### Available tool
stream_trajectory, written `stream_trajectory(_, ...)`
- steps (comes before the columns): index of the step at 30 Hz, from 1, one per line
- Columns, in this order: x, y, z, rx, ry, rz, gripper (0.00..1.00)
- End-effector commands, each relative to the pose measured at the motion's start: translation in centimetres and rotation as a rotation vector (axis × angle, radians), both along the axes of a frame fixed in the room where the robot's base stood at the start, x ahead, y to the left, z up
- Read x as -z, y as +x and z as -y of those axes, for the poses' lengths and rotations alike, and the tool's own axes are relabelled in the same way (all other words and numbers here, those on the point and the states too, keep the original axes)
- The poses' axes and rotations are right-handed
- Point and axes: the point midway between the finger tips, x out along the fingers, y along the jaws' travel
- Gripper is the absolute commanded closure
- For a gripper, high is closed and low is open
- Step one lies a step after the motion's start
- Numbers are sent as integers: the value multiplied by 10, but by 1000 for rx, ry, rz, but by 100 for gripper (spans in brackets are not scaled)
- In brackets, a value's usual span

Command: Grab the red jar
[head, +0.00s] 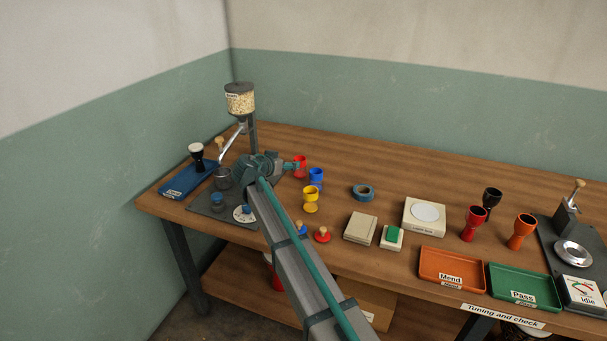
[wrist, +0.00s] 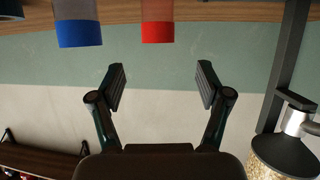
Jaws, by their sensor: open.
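The red jar (head: 300,163) stands on the bench beside my gripper (head: 291,166) in the head view. It has a wide red top, and its lower part is partly hidden. In the wrist view, which looks upside down, the red jar (wrist: 157,31) shows at the top, roughly in line with the gap between my fingers. My gripper (wrist: 161,82) is open, with nothing between its fingers. The jar appears beyond the fingertips; I cannot tell the exact gap.
A blue jar (head: 316,176) stands close to the red one, also in the wrist view (wrist: 79,34). A yellow jar (head: 311,197) is nearer the front. A grain hopper (head: 240,100) stands behind my arm.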

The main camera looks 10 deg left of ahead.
Motion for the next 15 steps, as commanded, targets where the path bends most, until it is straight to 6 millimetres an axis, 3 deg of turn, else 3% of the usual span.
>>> stream_trajectory(5, 4, 7, 2, 24, 21, 6, 23)
stream_trajectory(15, 21, 44, 19, 22, 21, 6, 23)
